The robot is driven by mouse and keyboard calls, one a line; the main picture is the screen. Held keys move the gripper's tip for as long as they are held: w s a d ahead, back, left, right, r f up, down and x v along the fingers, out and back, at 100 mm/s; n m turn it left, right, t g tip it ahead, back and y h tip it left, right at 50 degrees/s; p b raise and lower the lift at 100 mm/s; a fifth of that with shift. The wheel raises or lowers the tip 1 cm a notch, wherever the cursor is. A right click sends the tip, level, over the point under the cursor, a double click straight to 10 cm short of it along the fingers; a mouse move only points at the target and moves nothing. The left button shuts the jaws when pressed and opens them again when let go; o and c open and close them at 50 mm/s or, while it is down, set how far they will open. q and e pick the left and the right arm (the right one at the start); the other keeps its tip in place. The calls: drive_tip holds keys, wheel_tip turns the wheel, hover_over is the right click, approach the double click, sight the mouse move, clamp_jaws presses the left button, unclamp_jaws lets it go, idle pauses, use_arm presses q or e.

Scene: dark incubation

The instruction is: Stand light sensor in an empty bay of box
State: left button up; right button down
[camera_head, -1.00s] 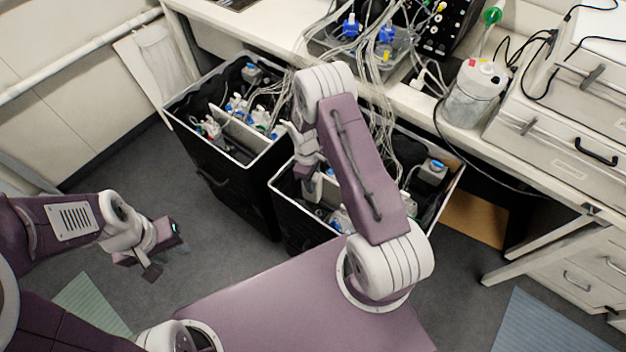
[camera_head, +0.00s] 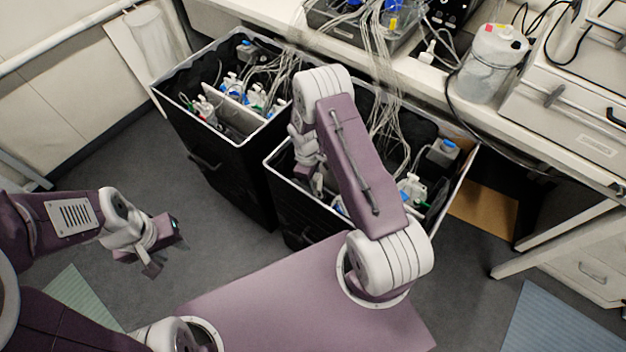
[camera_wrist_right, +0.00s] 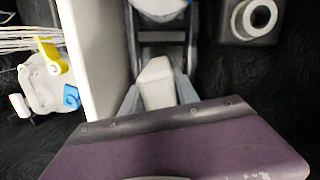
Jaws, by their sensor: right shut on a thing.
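Two black boxes with pale rims stand side by side: the left box (camera_head: 215,183) and the right box (camera_head: 272,168). My right gripper (camera_head: 318,183) is down inside the left part of the right box, partly hidden by its own arm. In the right wrist view its fingers (camera_wrist_right: 156,92) are shut on a pale, block-like thing, likely the light sensor (camera_wrist_right: 155,80); only part of it shows. A white divider (camera_wrist_right: 88,55) stands just left of it. My left gripper (camera_head: 165,255) is open and empty above the floor, left of the boxes.
A grey block with a white-ringed hole (camera_wrist_right: 258,18) is to the right of my fingers. White bottles (camera_wrist_right: 48,80) stand beyond the divider. A blue-topped grey container (camera_head: 443,153) is at the right box's far right. Tubes (camera_head: 385,95) hang down from the bench.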

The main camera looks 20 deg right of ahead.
drive_tip(key=shift+f+b, duration=1.35)
drive_tip(key=shift+f, duration=1)
drive_tip(key=shift+s+f, duration=0.15)
drive_tip(key=shift+f, duration=0.1)
drive_tip(key=c, duration=1.3)
unclamp_jaws()
drive_tip(key=shift+c, duration=0.2)
drive_tip(key=o, duration=0.5)
drive_tip(key=shift+f, duration=0.1)
drive_tip(key=shift+r, duration=0.2)
drive_tip(key=r, duration=0.5)
drive_tip(key=w+r+p, duration=0.1)
drive_tip(key=r, duration=0.2)
drive_tip(key=shift+a+r, duration=0.3)
drive_tip(key=shift+a, duration=0.05)
wheel_tip(320, 180, up, 9)
drive_tip(key=p, duration=0.8)
drive_tip(key=shift+r, duration=0.15)
